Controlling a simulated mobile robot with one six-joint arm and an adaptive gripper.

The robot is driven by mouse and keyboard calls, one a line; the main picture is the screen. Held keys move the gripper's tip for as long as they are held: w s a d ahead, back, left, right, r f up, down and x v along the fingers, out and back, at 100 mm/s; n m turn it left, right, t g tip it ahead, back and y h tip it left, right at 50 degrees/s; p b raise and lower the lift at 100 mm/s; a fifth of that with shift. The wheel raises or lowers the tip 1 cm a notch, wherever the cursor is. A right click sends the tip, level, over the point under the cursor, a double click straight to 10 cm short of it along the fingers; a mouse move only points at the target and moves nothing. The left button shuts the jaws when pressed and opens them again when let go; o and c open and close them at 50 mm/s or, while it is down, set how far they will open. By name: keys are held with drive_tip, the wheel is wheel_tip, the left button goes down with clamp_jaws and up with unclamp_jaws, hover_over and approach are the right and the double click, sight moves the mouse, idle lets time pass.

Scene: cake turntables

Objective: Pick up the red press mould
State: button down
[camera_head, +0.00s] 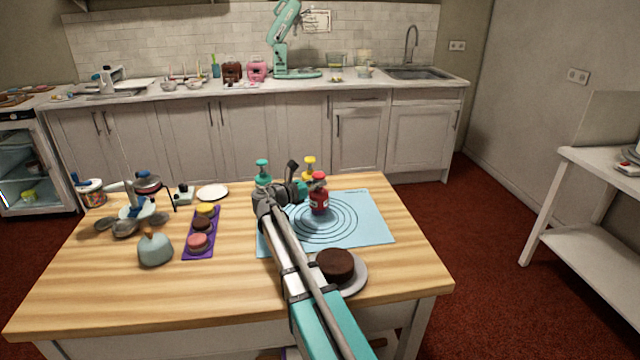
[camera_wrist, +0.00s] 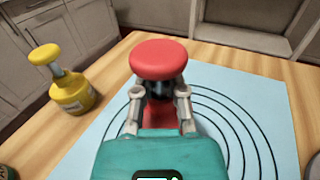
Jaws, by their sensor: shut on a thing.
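The red press mould (camera_head: 319,196) stands upright over the blue mat (camera_head: 375,232) with its printed rings. In the wrist view its round red knob (camera_wrist: 158,58) rises between the fingers of my gripper (camera_wrist: 158,100). My gripper, also in the head view (camera_head: 304,190), is shut on the mould below the knob. The mould's lower part is mostly hidden by my gripper in the wrist view. I cannot tell whether its base touches the mat.
A yellow press mould (camera_wrist: 72,92) stands at the mat's far edge, and a teal one (camera_head: 263,172) stands left of it. A chocolate cake (camera_head: 335,264) on a plate is at the near side. The mat's right side is clear.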

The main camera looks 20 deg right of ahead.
drive_tip(key=s+a+r+p, duration=0.4)
drive_tip(key=s+r+p, duration=0.5)
drive_tip(key=s, duration=0.4)
drive_tip(key=shift+s+r, duration=0.25)
drive_tip(key=shift+r, duration=0.4)
drive_tip(key=shift+w+a, duration=0.1)
